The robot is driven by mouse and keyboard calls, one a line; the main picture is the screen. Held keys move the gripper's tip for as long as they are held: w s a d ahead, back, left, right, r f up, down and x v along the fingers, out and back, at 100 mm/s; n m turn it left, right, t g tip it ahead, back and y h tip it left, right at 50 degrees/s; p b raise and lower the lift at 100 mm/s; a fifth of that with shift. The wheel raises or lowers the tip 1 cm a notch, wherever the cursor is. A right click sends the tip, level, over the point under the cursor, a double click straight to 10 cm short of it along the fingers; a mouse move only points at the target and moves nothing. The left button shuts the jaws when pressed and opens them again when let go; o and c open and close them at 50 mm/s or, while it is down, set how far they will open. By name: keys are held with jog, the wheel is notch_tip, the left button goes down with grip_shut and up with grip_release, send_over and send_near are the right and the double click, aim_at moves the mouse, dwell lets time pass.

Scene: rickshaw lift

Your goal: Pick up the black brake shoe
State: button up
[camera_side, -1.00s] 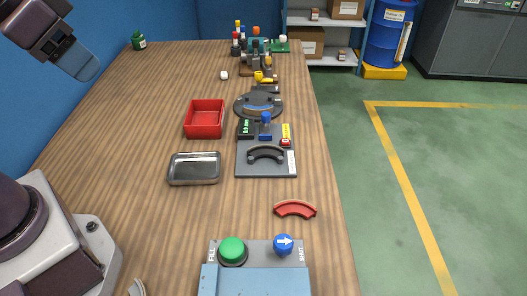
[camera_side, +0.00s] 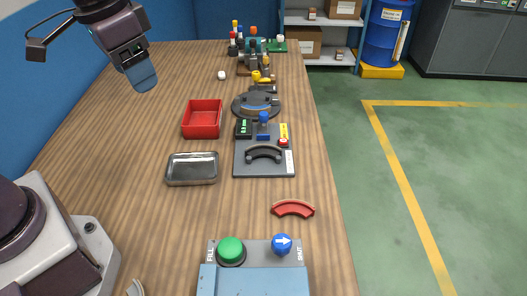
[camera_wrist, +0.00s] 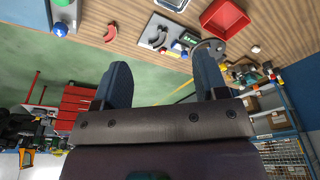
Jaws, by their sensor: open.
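The black brake shoe (camera_side: 263,153) is a dark curved piece lying on a grey plate (camera_side: 245,168) on the wooden table. In the wrist view the brake shoe (camera_wrist: 158,37) shows as a dark arc on the same plate. My gripper (camera_side: 146,84) is in the air above the left side of the table, well apart from the brake shoe. In the wrist view my gripper's two fingers (camera_wrist: 163,85) are spread, with nothing between them.
A red bin (camera_side: 202,132) and a metal tray (camera_side: 170,178) stand left of the plate. A red curved shoe (camera_side: 293,208) lies nearer the front. A blue box with a green button (camera_side: 231,249) is at the front. A round fixture (camera_side: 240,107) stands behind the plate.

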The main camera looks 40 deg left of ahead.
jog(key=w+d+f+m+g, duration=0.25)
jog(key=w+f, duration=0.45)
jog(key=w, duration=0.4)
jog(key=m, duration=0.8)
send_over(268, 149)
notch_tip(268, 149, down, 10)
notch_tip(268, 149, down, 7)
jog(key=shift+s+a+r, duration=0.15)
jog(key=shift+r, duration=0.05)
jog(key=shift+w+f, duration=0.2)
jog(key=shift+f, duration=2.8)
jog(key=c, duration=1.1)
